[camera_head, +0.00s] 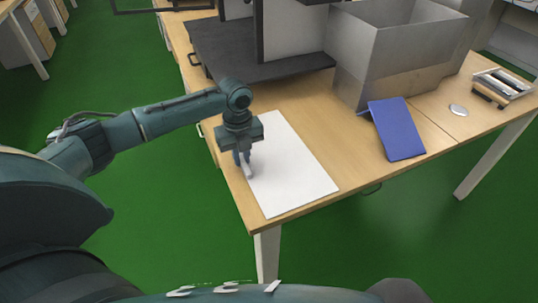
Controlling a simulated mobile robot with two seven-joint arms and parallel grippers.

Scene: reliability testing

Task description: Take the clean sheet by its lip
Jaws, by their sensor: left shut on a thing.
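The clean sheet (291,166) is a flat white panel lying on the wooden table near its front left corner. My left gripper (245,170) points down over the sheet's left edge. Its fingers are shut on a thin light strip there, which looks like the sheet's lip. The fingers and wrist hide part of that edge. My right gripper is not in view.
A blue panel (397,130) leans against a large grey open box (385,50) on the right. A small round disc (458,110) and a tray-like item (500,87) lie farther right. A dark platform (225,55) stands behind the sheet. The front table edge is close.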

